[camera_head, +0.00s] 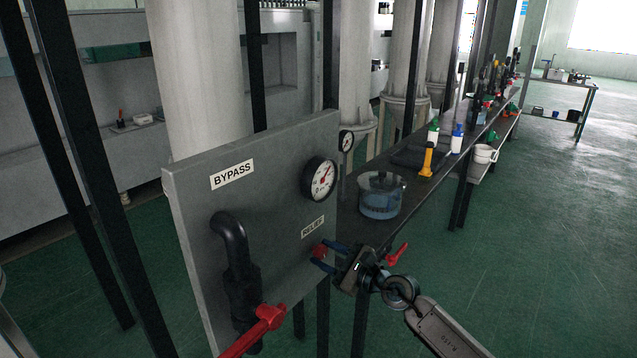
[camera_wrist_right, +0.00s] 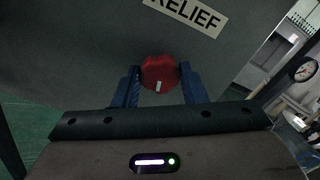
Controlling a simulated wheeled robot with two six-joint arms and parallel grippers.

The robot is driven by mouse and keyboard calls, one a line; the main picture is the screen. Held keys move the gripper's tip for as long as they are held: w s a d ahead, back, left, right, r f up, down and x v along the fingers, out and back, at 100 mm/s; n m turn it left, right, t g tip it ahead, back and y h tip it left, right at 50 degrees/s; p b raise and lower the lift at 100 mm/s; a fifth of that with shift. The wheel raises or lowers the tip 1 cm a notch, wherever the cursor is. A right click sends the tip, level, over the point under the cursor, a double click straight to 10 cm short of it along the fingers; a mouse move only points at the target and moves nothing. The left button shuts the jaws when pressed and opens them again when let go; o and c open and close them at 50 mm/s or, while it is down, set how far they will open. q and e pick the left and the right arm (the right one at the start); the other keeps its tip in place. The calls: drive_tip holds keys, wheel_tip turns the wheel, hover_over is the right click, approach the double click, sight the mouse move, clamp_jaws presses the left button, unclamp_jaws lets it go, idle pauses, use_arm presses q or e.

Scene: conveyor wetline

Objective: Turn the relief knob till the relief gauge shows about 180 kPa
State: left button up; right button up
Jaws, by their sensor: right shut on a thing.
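The red relief knob (camera_head: 319,250) sits on the grey panel (camera_head: 195,270) below the RELIEF label (camera_head: 312,227). My right gripper (camera_head: 325,256) is shut on the knob, and in the right wrist view its blue fingers stand on both sides of the red knob (camera_wrist_right: 159,73). A white mark shows on the knob's lower face in that view. The relief gauge (camera_head: 320,179) is a round white dial in a black rim above the label. Its needle shows red, but the numbers are too small to read. My left gripper is not in view.
A black bypass pipe (camera_head: 235,245) with a red lever (camera_head: 268,316) is on the panel's left. A dark bench (camera_head: 405,195) behind carries a glass pot (camera_head: 381,196) and several bottles. A second gauge (camera_head: 346,141) stands behind the panel. Green floor is open at the right.

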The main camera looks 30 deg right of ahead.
drive_tip(key=shift+n+b, duration=0.45)
drive_tip(key=shift+n, duration=0.25)
drive_tip(key=shift+n, duration=0.4)
idle(0.6)
drive_tip(key=o, duration=0.6)
drive_tip(key=shift+o, duration=0.2)
drive_tip(key=shift+s, duration=0.1)
